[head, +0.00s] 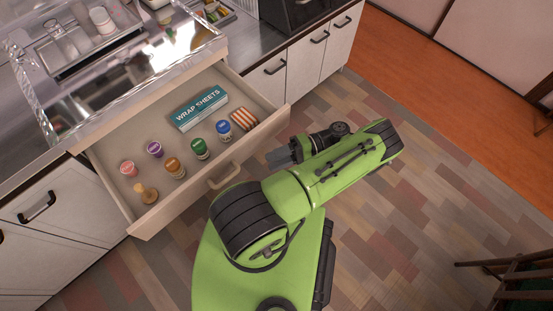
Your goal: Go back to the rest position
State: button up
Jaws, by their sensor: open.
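My gripper (281,158) is at the end of my green arm, just outside the right front corner of an open drawer (220,172). It is small in the head view, and it looks empty. It is apart from the things in the drawer. My arm is folded above the floor, with its elbow out to the right. Part of the gripper is hidden behind my own wrist.
The drawer holds several small jars (174,167), a teal wrap sheets box (198,108) and a striped packet (244,119). A clear dish dryer (120,85) stands on the counter above. The wooden floor (420,215) to the right is free. Dark furniture (515,280) stands at bottom right.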

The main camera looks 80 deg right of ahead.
dwell(0.7)
jog(key=w+d+r+n+g+p, duration=0.2)
jog(key=w+r+n+g+p, duration=0.2)
jog(key=w+r+g, duration=0.9)
jog(key=w+a+r+n+g+h+p, duration=0.1)
jog(key=w+a+r+h, duration=0.2)
jog(key=r, duration=0.4)
jog(key=w+a+r+n+p, duration=0.1)
jog(key=w+a+r+n, duration=0.1)
jog(key=w+a+r, duration=0.3)
jog(key=w+a+r+n+h+p, duration=0.1)
jog(key=a+r+n+h+p, duration=0.3)
jog(key=a+r, duration=0.65)
jog(key=s+a+r+n+t+h+p, duration=0.1)
jog(key=s+a+r+n+t+h, duration=0.1)
jog(key=s+a+r+t, duration=0.3)
notch_tip(320, 180, up, 4)
jog(key=s+a, duration=0.1)
jog(key=a, duration=0.2)
jog(key=shift+s+n+t+h+p, duration=0.15)
jog(key=shift+n+t+h+p, duration=0.15)
jog(key=shift+p, duration=0.05)
